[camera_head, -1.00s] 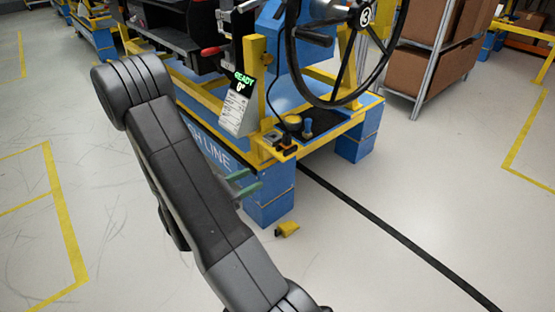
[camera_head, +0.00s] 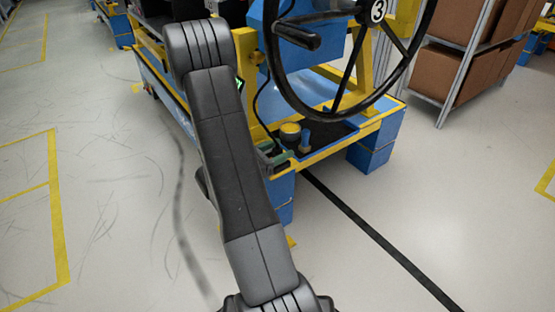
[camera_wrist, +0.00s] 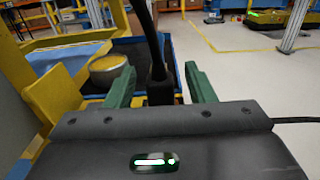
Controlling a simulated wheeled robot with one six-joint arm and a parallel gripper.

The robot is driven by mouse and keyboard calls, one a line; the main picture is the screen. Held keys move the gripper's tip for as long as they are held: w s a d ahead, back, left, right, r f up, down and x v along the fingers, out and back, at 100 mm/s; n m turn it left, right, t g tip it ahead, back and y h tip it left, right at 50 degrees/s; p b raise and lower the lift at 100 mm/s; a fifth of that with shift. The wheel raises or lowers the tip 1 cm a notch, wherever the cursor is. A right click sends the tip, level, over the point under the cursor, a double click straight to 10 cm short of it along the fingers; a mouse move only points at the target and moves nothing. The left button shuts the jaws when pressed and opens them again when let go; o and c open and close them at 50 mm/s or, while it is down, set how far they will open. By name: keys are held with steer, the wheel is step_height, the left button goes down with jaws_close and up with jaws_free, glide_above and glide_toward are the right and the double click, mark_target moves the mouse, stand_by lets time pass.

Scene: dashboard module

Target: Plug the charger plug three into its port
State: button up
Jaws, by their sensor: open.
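In the wrist view, a black plug (camera_wrist: 160,91) stands upright with a thick black cable (camera_wrist: 147,30) rising from its top. My gripper (camera_wrist: 163,82) is open, with one green finger on each side of the plug. Gaps show between the plug and both fingers. In the head view, my gripper (camera_head: 274,158) is at the near corner of the yellow-and-blue stand, mostly behind my arm. The plug's lower end is hidden by the gripper body in the wrist view. I cannot make out the port in either current view.
A round yellow-topped part (camera_head: 290,130) and a blue peg (camera_head: 305,139) stand close beside the gripper on a dark tray. A black steering wheel (camera_head: 346,104) marked 3 overhangs the stand. Brown boxes (camera_head: 450,75) fill a rack at right. The floor in front is clear.

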steer(key=shift+x, duration=0.8)
